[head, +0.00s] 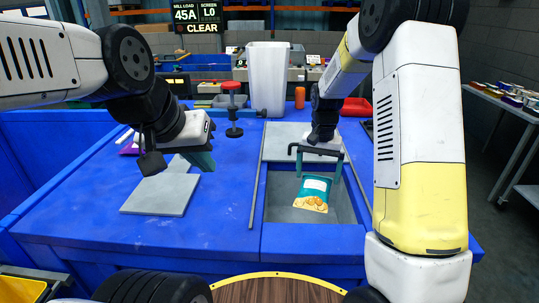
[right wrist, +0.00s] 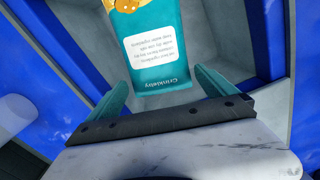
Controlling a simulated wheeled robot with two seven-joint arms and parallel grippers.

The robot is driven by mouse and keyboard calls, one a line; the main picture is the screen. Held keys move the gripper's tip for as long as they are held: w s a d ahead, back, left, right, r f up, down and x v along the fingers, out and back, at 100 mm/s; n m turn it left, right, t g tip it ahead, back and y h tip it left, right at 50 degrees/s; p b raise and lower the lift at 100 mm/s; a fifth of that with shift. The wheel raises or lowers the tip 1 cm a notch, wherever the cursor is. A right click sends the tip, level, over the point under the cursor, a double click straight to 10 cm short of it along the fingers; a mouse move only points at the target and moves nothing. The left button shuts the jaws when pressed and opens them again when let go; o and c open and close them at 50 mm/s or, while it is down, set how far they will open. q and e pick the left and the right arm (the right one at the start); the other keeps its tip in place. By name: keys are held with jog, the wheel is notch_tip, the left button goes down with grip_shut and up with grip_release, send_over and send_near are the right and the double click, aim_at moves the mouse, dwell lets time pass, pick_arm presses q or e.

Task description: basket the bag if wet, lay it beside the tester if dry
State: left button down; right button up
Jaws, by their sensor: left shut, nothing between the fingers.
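A teal bag (head: 312,193) with a white label and a picture of golden food lies in the grey-floored recess at the front of the blue bench. It also shows in the right wrist view (right wrist: 160,50), its label end reaching between the fingers. My left gripper (head: 205,160) is shut and empty above the bench's left part. Whether the bag is wet does not show. I cannot tell which thing is the tester or basket.
A grey plate (head: 162,194) lies on the left of the bench. A red-topped black stand (head: 234,112) and a tall white bin (head: 267,75) stand at the back. A red tray (head: 356,107) is behind my right arm. The front left of the bench is clear.

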notch_tip(320, 180, up, 8)
jog(key=shift+f, duration=0.1)
dwell(0.5)
jog(key=s+d+r+n+t+y, duration=0.2)
jog(key=s+r+t, duration=0.1)
jog(key=s+r, duration=0.8)
jog(key=s+n+t, duration=0.1)
jog(key=s+t, duration=0.2)
jog(key=s, duration=1.1)
jog(key=shift+r+n, duration=0.3)
jog(key=shift+r, duration=0.15)
